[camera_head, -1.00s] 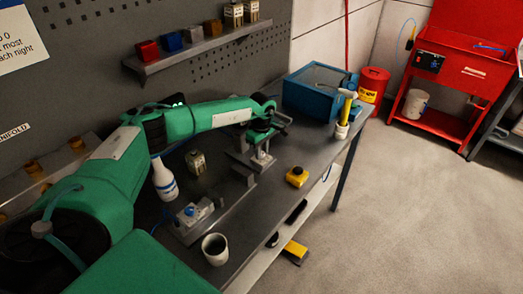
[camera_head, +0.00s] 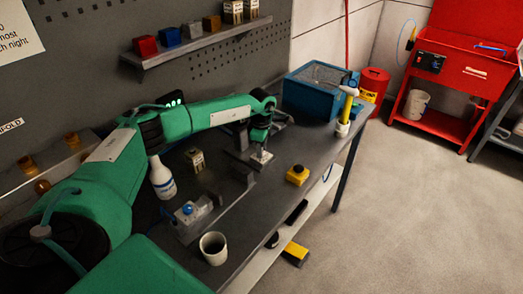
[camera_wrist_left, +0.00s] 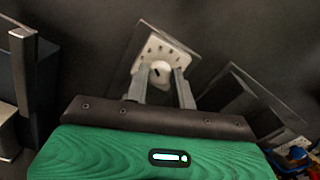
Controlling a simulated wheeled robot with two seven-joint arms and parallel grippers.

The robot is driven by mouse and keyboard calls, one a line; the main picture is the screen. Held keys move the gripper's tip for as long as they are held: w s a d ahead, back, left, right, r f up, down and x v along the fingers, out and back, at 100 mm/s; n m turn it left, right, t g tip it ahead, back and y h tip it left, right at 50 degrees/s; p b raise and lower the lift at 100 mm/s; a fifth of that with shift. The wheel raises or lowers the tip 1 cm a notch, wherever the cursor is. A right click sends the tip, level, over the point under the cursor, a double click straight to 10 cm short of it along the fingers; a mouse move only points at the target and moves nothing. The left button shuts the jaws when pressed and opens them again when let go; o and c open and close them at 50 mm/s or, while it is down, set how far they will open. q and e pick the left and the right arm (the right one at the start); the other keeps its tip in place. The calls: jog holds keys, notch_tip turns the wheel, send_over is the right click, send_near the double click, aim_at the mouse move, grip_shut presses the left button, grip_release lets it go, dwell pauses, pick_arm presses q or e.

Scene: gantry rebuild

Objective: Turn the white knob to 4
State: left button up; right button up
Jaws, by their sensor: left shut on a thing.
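The white knob (camera_wrist_left: 158,72) sits on a pale plate (camera_wrist_left: 170,48) with several dark marks, seen in the left wrist view. A dark pointer mark shows on the knob; I cannot read any number. My left gripper (camera_wrist_left: 163,78) is shut on the knob, with one finger on each side of it. In the head view my left gripper (camera_head: 262,148) points down onto the plate (camera_head: 261,158) on the bench, and it hides most of the knob. My right gripper is not in view.
A block with a blue button (camera_head: 187,210), a white cup (camera_head: 213,248) and a white bottle (camera_head: 162,178) stand nearer on the bench (camera_head: 250,205). A blue bin (camera_head: 312,95) stands behind.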

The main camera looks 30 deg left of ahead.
pick_arm(q)
jog(key=shift+n, duration=0.4)
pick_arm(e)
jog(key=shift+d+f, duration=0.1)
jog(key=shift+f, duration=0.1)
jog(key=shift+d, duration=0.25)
pick_arm(q)
jog(key=o, duration=1)
notch_tip(320, 180, up, 14)
jog(key=b, duration=0.4)
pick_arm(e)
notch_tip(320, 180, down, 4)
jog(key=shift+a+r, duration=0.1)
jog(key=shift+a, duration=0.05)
pick_arm(q)
jog(key=shift+f, duration=0.15)
